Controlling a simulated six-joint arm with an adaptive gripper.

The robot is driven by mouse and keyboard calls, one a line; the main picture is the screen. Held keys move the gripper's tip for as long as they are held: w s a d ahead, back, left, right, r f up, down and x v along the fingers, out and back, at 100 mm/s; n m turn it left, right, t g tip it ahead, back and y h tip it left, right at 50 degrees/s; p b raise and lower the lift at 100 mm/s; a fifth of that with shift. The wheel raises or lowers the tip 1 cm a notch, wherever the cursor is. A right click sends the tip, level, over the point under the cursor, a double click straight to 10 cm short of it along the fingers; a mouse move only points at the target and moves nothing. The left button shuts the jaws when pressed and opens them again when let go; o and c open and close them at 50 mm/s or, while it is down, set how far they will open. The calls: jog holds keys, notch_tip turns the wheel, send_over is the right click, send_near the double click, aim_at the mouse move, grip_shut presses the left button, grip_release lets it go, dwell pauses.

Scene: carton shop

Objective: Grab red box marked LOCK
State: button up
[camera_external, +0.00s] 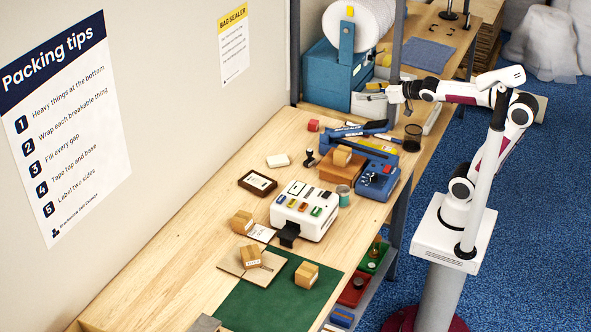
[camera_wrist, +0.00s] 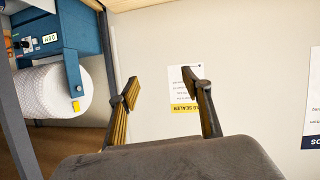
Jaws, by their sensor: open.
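A small red box (camera_external: 313,125) sits on the wooden bench near its back edge, left of the blue sealer in the external view. Its marking is too small to read, so I cannot confirm LOCK on it. My gripper (camera_external: 374,91) is held above the bench at the upper right, in front of the blue roll stand and apart from the red box. In the wrist view my gripper (camera_wrist: 163,86) has its two fingers spread with nothing between them, facing the wall. The red box is not visible in the wrist view.
The blue sealer (camera_external: 352,131), a dark cup (camera_external: 412,138), an orange tray (camera_external: 330,172), a blue device (camera_external: 377,181) and a white machine (camera_external: 294,222) crowd the bench. Small cartons lie around the green mat (camera_external: 262,306). A roll stand (camera_external: 333,78) and grey post stand behind.

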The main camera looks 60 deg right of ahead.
jog(key=w+d+r+n+t+y, duration=0.1)
jog(key=w+d+n+t+y, duration=0.2)
jog(key=w, duration=1.5)
jog(key=w+d+f, duration=0.4)
jog(key=f, duration=0.1)
jog(key=m+g, duration=0.1)
jog(key=g, duration=0.2)
send_near(314, 122)
jog(key=x, duration=0.2)
jog(key=shift+w+d+f, duration=0.1)
jog(key=shift+w+f, duration=0.05)
jog(key=shift+w, duration=0.1)
jog(key=shift+x, duration=1.3)
jog(key=shift+w, duration=0.15)
